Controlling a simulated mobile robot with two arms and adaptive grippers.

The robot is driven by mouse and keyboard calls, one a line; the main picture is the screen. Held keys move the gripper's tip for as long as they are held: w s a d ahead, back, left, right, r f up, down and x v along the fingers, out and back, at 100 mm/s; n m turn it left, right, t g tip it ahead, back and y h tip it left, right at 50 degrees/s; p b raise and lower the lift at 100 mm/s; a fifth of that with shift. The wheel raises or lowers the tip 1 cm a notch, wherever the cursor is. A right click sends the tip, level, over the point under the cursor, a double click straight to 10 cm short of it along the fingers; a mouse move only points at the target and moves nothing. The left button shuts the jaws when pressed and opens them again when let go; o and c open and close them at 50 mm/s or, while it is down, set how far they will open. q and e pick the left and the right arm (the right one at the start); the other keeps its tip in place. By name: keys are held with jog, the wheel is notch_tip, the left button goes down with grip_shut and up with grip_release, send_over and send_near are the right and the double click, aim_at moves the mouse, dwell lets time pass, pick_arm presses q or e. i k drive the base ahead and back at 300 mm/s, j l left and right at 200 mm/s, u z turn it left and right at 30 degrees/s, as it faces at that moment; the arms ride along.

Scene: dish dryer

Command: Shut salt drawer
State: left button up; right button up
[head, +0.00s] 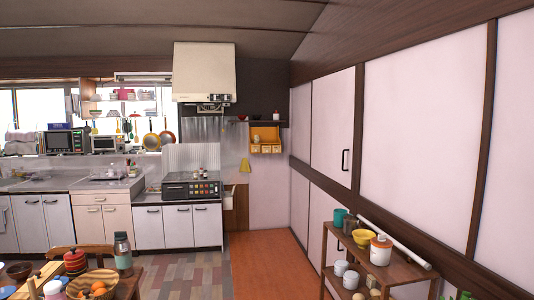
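A small orange-yellow wooden wall unit (265,134) hangs on the back wall, right of the range hood. A row of small pale drawers (266,149) shows along its bottom. They look as if they stick out a little, but they are too small to tell how far, and no label is readable. I cannot tell which one is the salt drawer. Neither of my grippers is in the head view. The unit is across the room, well away from my camera.
A stove (191,189) and white cabinets line the back wall. A wooden shelf cart (385,275) with pots stands at front right. A table with a fruit basket (93,283) and a bottle (122,250) is at front left. The orange-brown floor strip (268,262) between them is clear.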

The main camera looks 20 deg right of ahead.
aim_at(275, 149)
jog(key=i+l+z, duration=0.1)
jog(key=i+z, duration=0.25)
jog(key=i, duration=5.05)
jog(key=l+z, duration=0.05)
jog(key=l, duration=0.15)
